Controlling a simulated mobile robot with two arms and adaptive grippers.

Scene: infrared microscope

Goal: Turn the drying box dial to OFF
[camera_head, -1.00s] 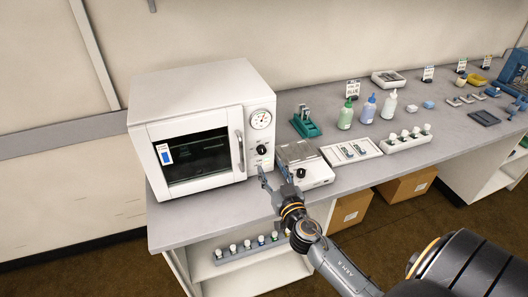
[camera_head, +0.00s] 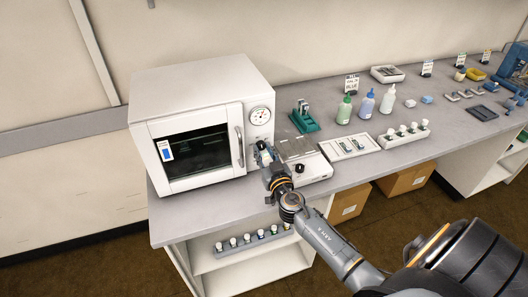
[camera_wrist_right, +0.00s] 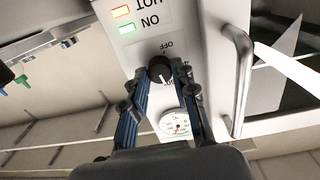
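The white drying box (camera_head: 200,90) stands at the left of the bench, with its door closed. Its black dial (camera_wrist_right: 160,69) shows in the right wrist view, upside down, beside the printed word OFF (camera_wrist_right: 168,45). The dial's pale mark does not point clearly at OFF. My right gripper (camera_head: 263,153) is at the box's front panel and mostly hides the dial in the head view. In the wrist view its two fingers (camera_wrist_right: 161,72) stand apart, one on each side of the dial. I cannot tell whether they touch it. My left gripper is not in view.
A round gauge (camera_head: 260,115) is above the dial, and the door handle (camera_head: 240,147) is to its left. A small white device with a black knob (camera_head: 305,160) stands close at the right. Bottles (camera_head: 366,105) and trays stand further right.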

